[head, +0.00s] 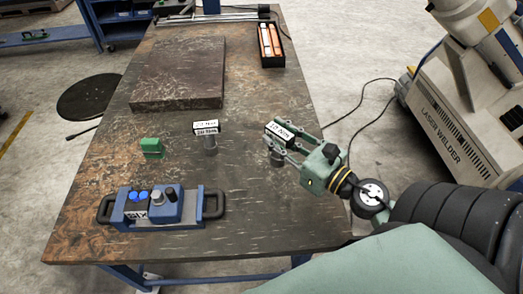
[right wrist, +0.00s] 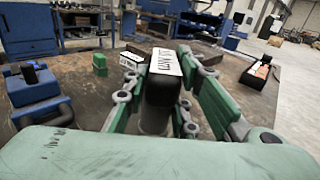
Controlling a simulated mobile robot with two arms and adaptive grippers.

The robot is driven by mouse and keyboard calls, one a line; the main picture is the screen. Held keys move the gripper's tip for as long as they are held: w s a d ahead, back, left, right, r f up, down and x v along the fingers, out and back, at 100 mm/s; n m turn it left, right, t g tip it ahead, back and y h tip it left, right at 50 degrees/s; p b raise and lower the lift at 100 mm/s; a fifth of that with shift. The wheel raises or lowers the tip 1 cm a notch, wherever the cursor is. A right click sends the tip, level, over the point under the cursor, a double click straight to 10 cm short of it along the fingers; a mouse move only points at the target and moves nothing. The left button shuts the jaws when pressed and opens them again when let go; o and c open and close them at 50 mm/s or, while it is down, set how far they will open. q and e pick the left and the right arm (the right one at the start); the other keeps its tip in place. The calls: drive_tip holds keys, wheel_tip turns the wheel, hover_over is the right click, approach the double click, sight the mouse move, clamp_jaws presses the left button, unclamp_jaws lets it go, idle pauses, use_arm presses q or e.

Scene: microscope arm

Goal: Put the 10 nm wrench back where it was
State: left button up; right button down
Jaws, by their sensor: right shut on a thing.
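My right gripper (head: 284,145) is shut on the 10 Nm wrench (head: 278,129), a dark upright tool with a white label on its top. In the right wrist view the wrench's black head (right wrist: 160,91) sits between the green fingers. Its lower end shows under the fingers in the head view; I cannot tell if it touches the table. A similar tool with a label reading about 20 Nm (head: 206,128) stands upright on the table to its left, apart from it. My left gripper is not in view.
The worktable (head: 255,210) is bare around the held wrench. A green block (head: 151,147) and a blue control box (head: 160,207) are on the left. A thick dark plate (head: 180,72) and a black tray with orange items (head: 271,45) lie farther back.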

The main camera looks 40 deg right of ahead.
drive_tip(key=w+d+r+y+b, duration=0.1)
drive_tip(key=d+r, duration=0.2)
drive_tip(key=d, duration=0.3)
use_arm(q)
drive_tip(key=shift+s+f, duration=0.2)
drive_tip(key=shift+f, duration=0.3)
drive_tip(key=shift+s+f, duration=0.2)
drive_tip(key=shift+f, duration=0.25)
use_arm(e)
drive_tip(key=shift+w+a+f, duration=0.95)
drive_tip(key=shift+w+f, duration=0.7)
drive_tip(key=shift+f, duration=0.05)
drive_tip(key=shift+w+a+f, duration=0.9)
drive_tip(key=shift+w+f, duration=0.7)
drive_tip(key=shift+f, duration=0.1)
drive_tip(key=shift+w+a+f, duration=0.95)
drive_tip(key=shift+w+f, duration=0.7)
drive_tip(key=shift+f, duration=0.05)
drive_tip(key=c, duration=1.4)
unclamp_jaws()
drive_tip(key=shift+s+f, duration=0.1)
drive_tip(key=shift+f, duration=0.05)
drive_tip(key=shift+c, duration=0.2)
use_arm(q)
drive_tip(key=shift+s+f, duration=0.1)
